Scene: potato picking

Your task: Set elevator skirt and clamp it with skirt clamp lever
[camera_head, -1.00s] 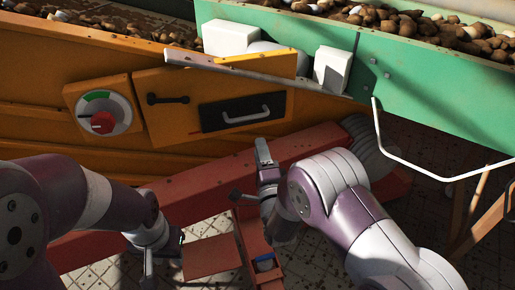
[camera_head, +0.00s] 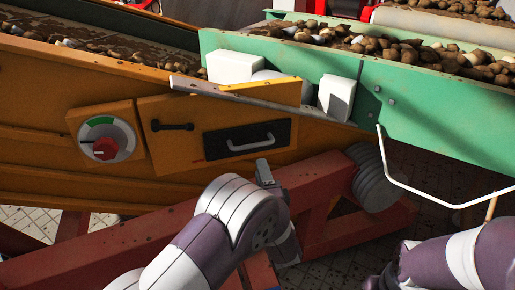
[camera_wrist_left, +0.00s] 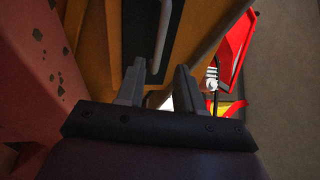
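The elevator skirt appears to be the long grey and orange strip (camera_head: 235,93) along the top of the orange side wall, beside the green elevator; I cannot tell whether it is clamped. A black lever (camera_head: 172,126), possibly the skirt clamp lever, lies roughly level on the orange panel. My left gripper (camera_head: 264,172) is in front of the panel, just below the black plate, partly hidden by its own arm. In the left wrist view its two fingers (camera_wrist_left: 158,88) are apart with nothing between them. My right arm shows at the lower right; its gripper is out of frame.
A black plate with a grey handle (camera_head: 252,143) lies beyond my left gripper. A red beam (camera_head: 150,235) crosses below. A white bent rod (camera_head: 400,180) hangs at right. Potatoes (camera_head: 400,50) fill the green elevator.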

